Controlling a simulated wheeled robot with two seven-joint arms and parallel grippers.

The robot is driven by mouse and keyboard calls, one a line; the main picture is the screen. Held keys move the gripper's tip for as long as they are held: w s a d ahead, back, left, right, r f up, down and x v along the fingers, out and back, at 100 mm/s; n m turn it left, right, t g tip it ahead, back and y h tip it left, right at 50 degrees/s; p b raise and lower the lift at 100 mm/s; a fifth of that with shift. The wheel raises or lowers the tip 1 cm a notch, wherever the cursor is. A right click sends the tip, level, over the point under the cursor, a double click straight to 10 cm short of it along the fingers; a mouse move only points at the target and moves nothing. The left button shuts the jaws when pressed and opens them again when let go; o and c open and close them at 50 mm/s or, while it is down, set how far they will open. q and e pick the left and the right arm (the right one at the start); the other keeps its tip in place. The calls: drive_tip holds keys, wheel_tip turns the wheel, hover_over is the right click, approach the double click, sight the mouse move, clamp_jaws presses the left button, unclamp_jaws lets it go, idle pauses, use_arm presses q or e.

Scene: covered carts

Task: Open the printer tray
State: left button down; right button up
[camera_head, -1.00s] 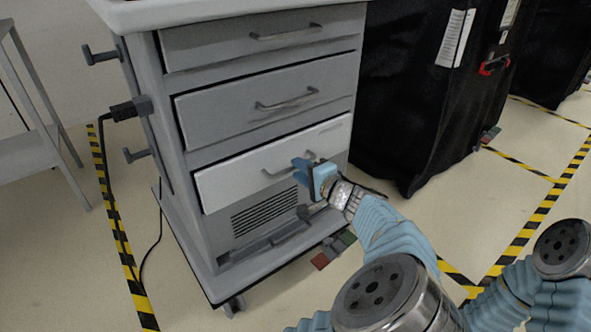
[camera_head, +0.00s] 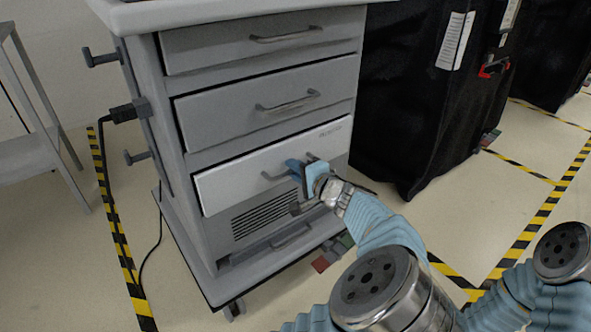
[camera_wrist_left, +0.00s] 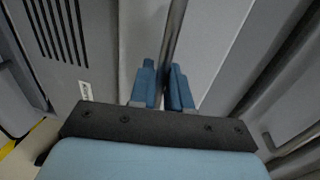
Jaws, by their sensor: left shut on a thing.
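The printer tray is the lowest, lighter drawer (camera_head: 235,183) of the grey cart (camera_head: 190,150) in the head view. Its front stands slightly proud of the cart body. A bar handle (camera_head: 272,177) sits on that front. My left gripper (camera_head: 300,170) is at the handle, its blue fingers closed around the bar. In the left wrist view, the fingers (camera_wrist_left: 163,88) are shut on the metal bar (camera_wrist_left: 174,40), with the pale drawer front (camera_wrist_left: 215,60) behind it. The gripper hides part of the handle. My right gripper is not in view; only part of my right arm shows at lower right.
Two more drawers (camera_head: 270,103) with bar handles sit above. A vent grille (camera_head: 262,213) is below the tray. A black covered cart (camera_head: 405,100) stands close on the right. A cable hangs at the cart's left.

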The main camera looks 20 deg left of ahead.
use_arm(q)
drive_tip(key=f+p+v, duration=0.3)
drive_tip(key=f+v, duration=0.1)
drive_tip(key=v, duration=1.7)
drive_tip(key=shift+s+d, duration=0.2)
drive_tip(key=shift+d, duration=0.1)
drive_tip(key=c, duration=1.3)
unclamp_jaws()
drive_tip(key=shift+c, duration=0.2)
